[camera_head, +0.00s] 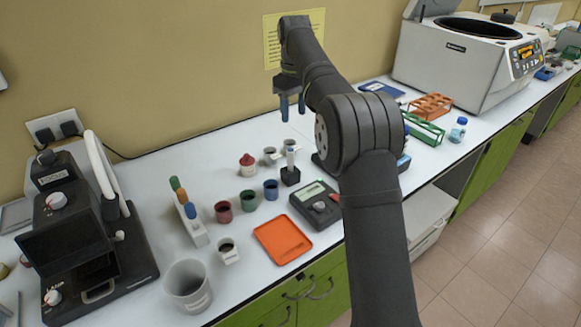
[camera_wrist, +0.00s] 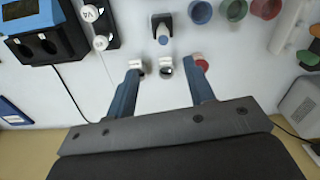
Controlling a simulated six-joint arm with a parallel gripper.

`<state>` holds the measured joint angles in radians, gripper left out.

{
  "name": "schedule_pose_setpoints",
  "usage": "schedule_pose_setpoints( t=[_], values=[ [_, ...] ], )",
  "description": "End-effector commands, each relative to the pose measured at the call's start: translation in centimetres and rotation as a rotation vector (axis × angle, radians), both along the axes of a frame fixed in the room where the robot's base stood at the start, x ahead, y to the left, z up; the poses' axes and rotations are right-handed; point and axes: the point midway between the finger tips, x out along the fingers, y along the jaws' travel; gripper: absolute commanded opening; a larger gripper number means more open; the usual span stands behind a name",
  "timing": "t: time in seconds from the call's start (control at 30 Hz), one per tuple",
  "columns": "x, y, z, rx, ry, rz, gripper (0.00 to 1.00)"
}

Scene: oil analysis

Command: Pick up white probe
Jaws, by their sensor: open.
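The white probe (camera_head: 290,155) stands upright in a small black holder (camera_head: 290,177) on the white bench, with a blue part at its top. In the wrist view the probe (camera_wrist: 163,34) shows beyond my fingertips, roughly in line with the gap between them. My gripper (camera_head: 292,106) is open and empty, fingers pointing down, raised above the bench near the wall. It also shows in the wrist view (camera_wrist: 164,76), with the two blue fingers wide apart. Nothing is between the fingers at their height.
Coloured cups (camera_head: 248,198), an orange tray (camera_head: 282,239) and a dark meter (camera_head: 315,205) lie in front. A centrifuge (camera_head: 458,55) stands at the back right.

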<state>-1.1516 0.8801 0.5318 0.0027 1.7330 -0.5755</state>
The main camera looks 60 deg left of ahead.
Motion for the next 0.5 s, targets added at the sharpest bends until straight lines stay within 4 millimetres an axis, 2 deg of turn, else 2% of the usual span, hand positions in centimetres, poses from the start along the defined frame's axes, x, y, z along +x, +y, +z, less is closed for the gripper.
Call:
schedule_pose_setpoints(
  t=[0.5],
  values=[
    [-0.1, 0.0, -10.1, -0.001, 0.001, -0.001, 0.49]
  ],
)
